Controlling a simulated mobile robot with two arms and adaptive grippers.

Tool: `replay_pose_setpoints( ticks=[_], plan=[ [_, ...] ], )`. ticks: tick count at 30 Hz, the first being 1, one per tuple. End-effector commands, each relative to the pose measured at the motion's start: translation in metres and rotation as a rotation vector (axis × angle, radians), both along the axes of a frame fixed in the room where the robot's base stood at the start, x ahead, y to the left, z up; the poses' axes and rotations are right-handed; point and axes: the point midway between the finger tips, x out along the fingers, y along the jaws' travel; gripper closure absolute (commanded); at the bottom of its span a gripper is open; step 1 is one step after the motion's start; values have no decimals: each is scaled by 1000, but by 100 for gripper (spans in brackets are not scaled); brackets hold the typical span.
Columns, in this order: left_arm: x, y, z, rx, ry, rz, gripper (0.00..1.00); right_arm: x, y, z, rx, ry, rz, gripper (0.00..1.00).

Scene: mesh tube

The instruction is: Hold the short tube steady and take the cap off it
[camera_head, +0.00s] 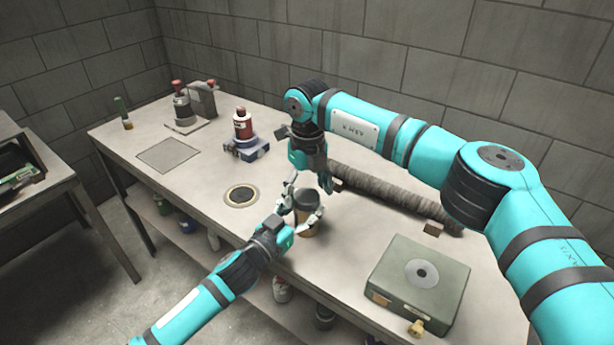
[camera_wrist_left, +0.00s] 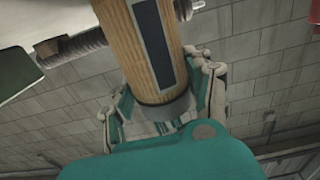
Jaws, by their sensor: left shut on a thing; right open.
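The short tube (camera_head: 308,232) is tan with a dark cap (camera_head: 307,198) on its upper end. It stands roughly upright near the table's front edge. My left gripper (camera_head: 305,216) is shut around the tube from the front left, below the cap. In the left wrist view the tan tube (camera_wrist_left: 160,45) with a dark label runs between the left fingers, and the cap (camera_wrist_left: 165,110) shows as a dark grey end. My right gripper (camera_head: 312,180) is open, pointing down just above and behind the cap. Whether it touches the cap cannot be told.
A long ribbed tube (camera_head: 390,195) lies behind, on small blocks. A grey-green box (camera_head: 428,262) with a brass fitting stands at the right front. A round plate (camera_head: 241,196), a red-and-dark bottle (camera_head: 243,126) and a square plate (camera_head: 168,154) are to the left.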

Motion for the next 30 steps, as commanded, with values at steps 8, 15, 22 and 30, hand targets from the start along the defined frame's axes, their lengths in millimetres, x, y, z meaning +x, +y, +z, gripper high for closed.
replay_pose_setpoints(
  ticks=[8, 15, 22, 30],
  plan=[
    [0, 0, 1, -1, -1, 0, 100, 0, 0, -11, 1, -2, 1, 23],
    [0, 0, 1, -1, -1, 0, 100, 0, 1, -11, 1, -1, 2, 34],
    [0, 0, 1, -1, -1, 0, 100, 0, 1, -10, 1, -1, 2, 64],
    [0, 0, 0, -1, -1, 0, 100, 0, 1, -10, -1, -2, 38, 84]
  ],
)
